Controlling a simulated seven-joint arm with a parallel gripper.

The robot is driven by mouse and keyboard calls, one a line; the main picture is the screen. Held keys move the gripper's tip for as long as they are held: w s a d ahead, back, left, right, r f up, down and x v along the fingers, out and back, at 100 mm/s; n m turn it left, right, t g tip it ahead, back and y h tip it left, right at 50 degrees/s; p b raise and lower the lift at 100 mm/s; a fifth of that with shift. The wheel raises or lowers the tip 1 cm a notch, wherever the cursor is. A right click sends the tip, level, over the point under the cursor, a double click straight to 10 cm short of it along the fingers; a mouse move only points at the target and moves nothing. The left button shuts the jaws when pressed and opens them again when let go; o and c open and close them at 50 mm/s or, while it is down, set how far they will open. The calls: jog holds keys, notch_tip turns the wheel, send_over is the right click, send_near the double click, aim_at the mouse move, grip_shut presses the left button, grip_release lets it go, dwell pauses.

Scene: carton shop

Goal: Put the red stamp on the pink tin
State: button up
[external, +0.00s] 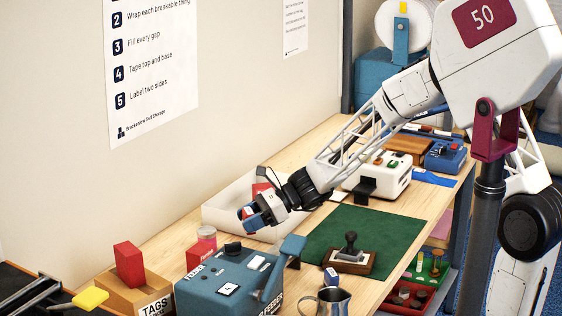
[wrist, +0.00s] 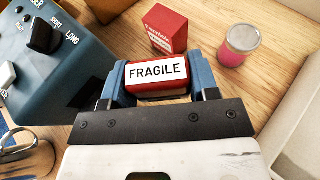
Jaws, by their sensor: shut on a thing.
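My gripper (wrist: 158,82) is shut on the red stamp (wrist: 158,88), a red block with a white face reading FRAGILE, held between two blue fingers. In the external view my gripper (external: 255,217) is above the table near the white tray, with a bit of the red stamp (external: 245,211) showing. The pink tin (wrist: 239,46) is a small round pink container with a pale lid, standing upright on the wood, ahead and right of the stamp in the wrist view. It also shows in the external view (external: 206,237), below and left of my gripper. Nothing rests on its lid.
A small red box (wrist: 169,32) stands left of the tin. The blue feeder machine (external: 222,284) is in front of it. A white tray (external: 226,219) lies behind my gripper. A green mat (external: 390,227) carries a black-handled stamp (external: 350,246). A metal jug (external: 332,301) stands at the front.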

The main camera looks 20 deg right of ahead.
send_over(206, 230)
jog(key=shift+f, duration=0.75)
dwell(0.3)
jog(key=shift+f, duration=0.1)
jog(key=shift+f, duration=1.65)
jog(key=shift+f, duration=0.15)
jog(key=o, duration=0.9)
